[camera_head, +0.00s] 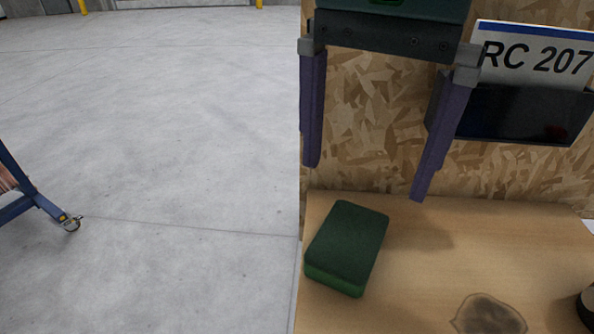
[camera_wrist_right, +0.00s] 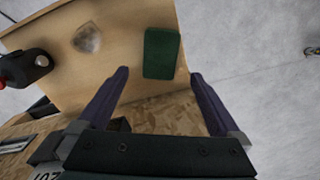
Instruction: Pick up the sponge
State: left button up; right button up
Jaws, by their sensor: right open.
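A dark green sponge (camera_head: 347,246) lies flat on the left end of the wooden table in the head view, close to the table's left edge. It also shows in the right wrist view (camera_wrist_right: 162,53), beyond the fingertips and between their lines. My right gripper (camera_head: 366,182) has two purple fingers spread wide apart, with nothing between them. In the head view it hangs above and behind the sponge, apart from it. The right wrist view shows the same open fingers (camera_wrist_right: 160,72). My left gripper is in neither view.
The wooden table (camera_head: 430,260) has a dark stain (camera_head: 488,314) to the right of the sponge. A dark object (camera_head: 586,305) stands at the right edge. A chipboard panel (camera_head: 370,130) rises behind, with an "RC 207" sign (camera_head: 535,55) and a black bin (camera_head: 520,113). Concrete floor lies left.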

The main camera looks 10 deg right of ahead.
send_over(348, 239)
notch_tip(348, 239, down, 4)
jog(key=shift+d+f, duration=0.1)
jog(key=shift+f, duration=0.1)
notch_tip(348, 239, down, 6)
jog(key=shift+r+b, duration=0.25)
jog(key=shift+b, duration=0.2)
jog(key=c, duration=1.3)
jog(key=shift+r+p, duration=2.65)
jog(key=shift+r, duration=11.4)
